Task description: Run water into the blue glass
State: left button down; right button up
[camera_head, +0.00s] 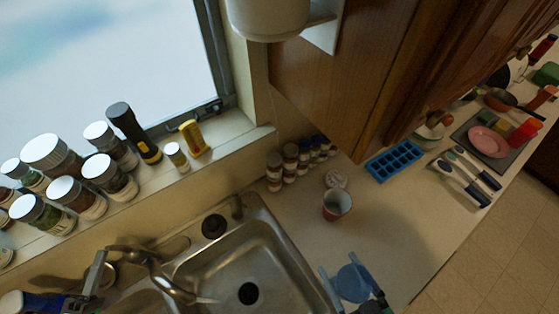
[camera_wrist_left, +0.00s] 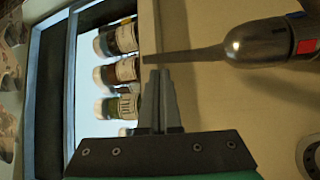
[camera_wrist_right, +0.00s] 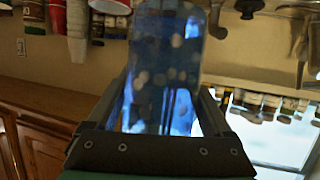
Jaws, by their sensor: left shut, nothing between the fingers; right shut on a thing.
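The translucent blue glass (camera_head: 352,284) is between the fingers of my right gripper (camera_head: 350,277), over the counter at the sink's right edge. In the right wrist view the glass (camera_wrist_right: 165,65) fills the space between the fingers. The metal faucet (camera_head: 166,283) curves over the steel sink (camera_head: 243,262), and I make out no water stream. My left gripper (camera_head: 98,268) is shut and empty beside the faucet. In the left wrist view its fingertips (camera_wrist_left: 158,73) are close to the thin end of the faucet handle (camera_wrist_left: 245,45), which has red and blue marks; contact is unclear.
Several spice jars (camera_head: 75,195) and a black flashlight (camera_head: 130,130) line the window sill. A red cup (camera_head: 337,204), a blue ice tray (camera_head: 394,161) and small jars (camera_head: 290,160) stand on the counter right of the sink. A wooden cabinet (camera_head: 345,75) hangs above.

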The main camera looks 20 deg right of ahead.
pick_arm(q)
jog(key=shift+x, duration=1.3)
pick_arm(e)
jog(key=shift+f, duration=0.15)
pick_arm(q)
jog(key=shift+s, duration=0.1)
pick_arm(e)
jog(key=shift+f, duration=0.1)
